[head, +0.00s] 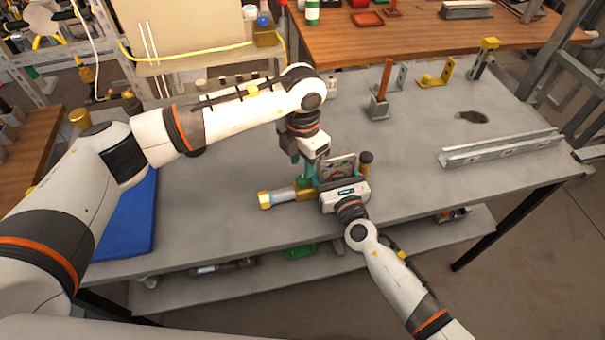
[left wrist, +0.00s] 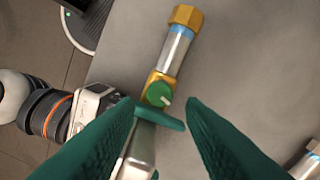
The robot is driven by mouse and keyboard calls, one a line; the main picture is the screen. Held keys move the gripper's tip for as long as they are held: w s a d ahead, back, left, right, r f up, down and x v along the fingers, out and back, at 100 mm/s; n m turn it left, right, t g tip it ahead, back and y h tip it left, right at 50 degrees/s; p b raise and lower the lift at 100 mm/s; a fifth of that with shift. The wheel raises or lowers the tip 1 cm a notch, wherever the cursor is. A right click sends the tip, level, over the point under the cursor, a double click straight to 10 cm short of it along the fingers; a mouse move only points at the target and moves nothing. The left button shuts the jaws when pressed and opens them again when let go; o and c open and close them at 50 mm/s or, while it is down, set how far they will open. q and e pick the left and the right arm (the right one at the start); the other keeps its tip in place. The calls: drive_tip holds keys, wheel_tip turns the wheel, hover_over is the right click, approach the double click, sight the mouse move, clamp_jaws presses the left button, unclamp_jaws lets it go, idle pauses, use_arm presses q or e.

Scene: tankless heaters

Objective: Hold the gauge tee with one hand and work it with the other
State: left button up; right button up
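The gauge tee (head: 285,195) shows in the head view as a silver pipe with a gold hex end, near the table's front edge. My right gripper (head: 319,181) comes in from the front; one teal finger lies across the tee just beside the knob. It looks shut on the tee; its other finger is hidden.
On the grey table (head: 215,210) lie a blue mat (head: 128,220) at left and a steel channel (head: 500,148) at right. A block with an orange upright handle (head: 383,85) and yellow-topped brackets (head: 437,76) stand behind.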

sight(303, 180)
use_arm(q)
wheel_tip(303, 180, down, 5)
drive_tip(key=shift+f, duration=0.15)
drive_tip(key=c, duration=0.7)
drive_tip(key=shift+m, duration=0.3)
drive_tip(key=m, duration=0.4)
drive_tip(key=shift+m, duration=0.3)
drive_tip(key=m, duration=0.5)
drive_tip(key=shift+d, duration=0.1)
drive_tip(key=shift+m, duration=0.3)
